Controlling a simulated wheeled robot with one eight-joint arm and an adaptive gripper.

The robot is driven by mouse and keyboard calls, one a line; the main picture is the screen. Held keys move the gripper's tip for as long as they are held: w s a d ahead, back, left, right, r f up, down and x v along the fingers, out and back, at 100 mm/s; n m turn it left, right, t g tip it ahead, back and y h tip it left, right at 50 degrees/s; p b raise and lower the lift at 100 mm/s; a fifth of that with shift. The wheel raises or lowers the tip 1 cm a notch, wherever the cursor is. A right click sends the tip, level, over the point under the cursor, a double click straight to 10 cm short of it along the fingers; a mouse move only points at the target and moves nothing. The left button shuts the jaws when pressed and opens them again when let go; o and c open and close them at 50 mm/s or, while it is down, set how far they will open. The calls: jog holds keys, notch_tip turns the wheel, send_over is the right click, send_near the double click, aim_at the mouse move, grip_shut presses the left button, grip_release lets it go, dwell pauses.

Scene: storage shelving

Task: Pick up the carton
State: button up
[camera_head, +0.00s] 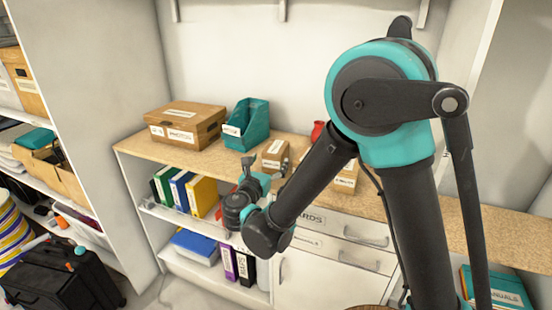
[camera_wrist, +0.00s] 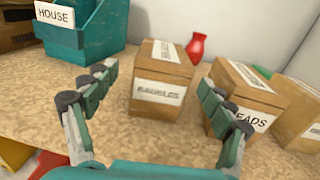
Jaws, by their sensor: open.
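A small brown carton (camera_wrist: 163,75) with a white label stands upright on the counter, in the middle of the wrist view. In the head view the small carton (camera_head: 275,154) is partly hidden by my arm. My gripper (camera_wrist: 155,92) is open and empty, its two fingers spread wide on the near side of the carton. The right finger overlaps a second carton (camera_wrist: 246,94) labelled "EADS" in the picture. I cannot tell whether that finger touches it. In the head view my gripper (camera_head: 262,172) is at the counter's front edge.
A teal bin (camera_wrist: 88,38) labelled "HOUSE" stands left of the carton. A red vase (camera_wrist: 196,47) is behind it, and another carton (camera_wrist: 298,112) is at the far right. A large box (camera_head: 186,124) labelled "PHOTOS" sits at the counter's left end. Bare counter (camera_wrist: 140,135) lies in front.

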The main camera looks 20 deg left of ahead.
jog(key=shift+w+d, duration=0.1)
jog(key=shift+w, duration=2.55)
jog(key=shift+c, duration=0.6)
jog(key=c, duration=1.2)
